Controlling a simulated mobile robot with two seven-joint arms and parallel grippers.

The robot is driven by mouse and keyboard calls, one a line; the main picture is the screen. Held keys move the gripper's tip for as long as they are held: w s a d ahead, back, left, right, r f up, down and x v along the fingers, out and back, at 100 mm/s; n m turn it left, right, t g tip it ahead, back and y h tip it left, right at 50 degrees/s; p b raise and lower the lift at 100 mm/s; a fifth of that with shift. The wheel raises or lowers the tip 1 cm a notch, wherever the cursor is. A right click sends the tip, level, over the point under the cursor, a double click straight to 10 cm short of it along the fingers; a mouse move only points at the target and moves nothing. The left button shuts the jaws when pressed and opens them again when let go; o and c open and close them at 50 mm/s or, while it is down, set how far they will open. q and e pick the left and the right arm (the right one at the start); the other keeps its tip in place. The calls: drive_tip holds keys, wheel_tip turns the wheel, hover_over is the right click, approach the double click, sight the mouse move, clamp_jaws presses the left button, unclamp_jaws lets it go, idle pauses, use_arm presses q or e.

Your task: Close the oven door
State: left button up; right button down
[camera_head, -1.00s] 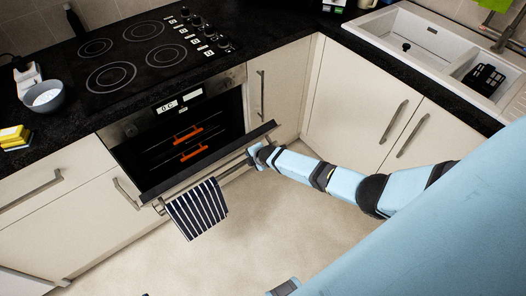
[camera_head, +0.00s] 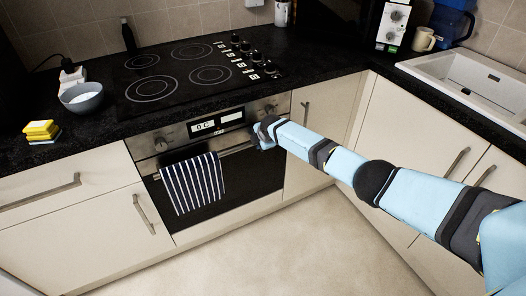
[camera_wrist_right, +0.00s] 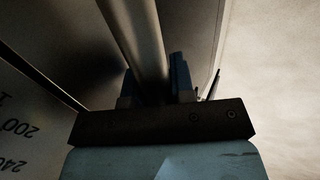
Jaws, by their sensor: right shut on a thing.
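The oven door (camera_head: 245,180) is dark glass and stands upright, about in line with the cupboard fronts, below the control panel (camera_head: 205,125). I cannot tell whether a small gap is left at its top edge. A striped towel (camera_head: 192,183) hangs over the left part of its handle (camera_head: 236,150). My right gripper (camera_head: 262,135) is at the right end of the handle. In the right wrist view the handle bar (camera_wrist_right: 138,40) runs between the fingers of my right gripper (camera_wrist_right: 153,85), which is shut on it. My left gripper is out of view.
The hob (camera_head: 190,70) is in the black worktop above the oven. A grey bowl (camera_head: 82,98) and yellow sponges (camera_head: 40,130) stand to the left, a sink (camera_head: 470,85) to the right. The floor (camera_head: 250,255) in front is clear.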

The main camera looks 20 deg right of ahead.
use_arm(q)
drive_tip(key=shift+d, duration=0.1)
use_arm(e)
drive_tip(key=shift+a+f, duration=0.1)
drive_tip(key=shift+f, duration=0.05)
drive_tip(key=c, duration=1)
unclamp_jaws()
drive_tip(key=shift+o, duration=0.2)
drive_tip(key=shift+s+r, duration=0.1)
drive_tip(key=shift+r, duration=0.15)
use_arm(q)
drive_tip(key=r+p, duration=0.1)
drive_tip(key=p, duration=0.3)
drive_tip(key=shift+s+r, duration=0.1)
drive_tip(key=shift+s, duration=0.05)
use_arm(e)
drive_tip(key=v, duration=1.3)
drive_tip(key=shift+r, duration=0.15)
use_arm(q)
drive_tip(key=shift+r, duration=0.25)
use_arm(e)
drive_tip(key=shift+s, duration=0.1)
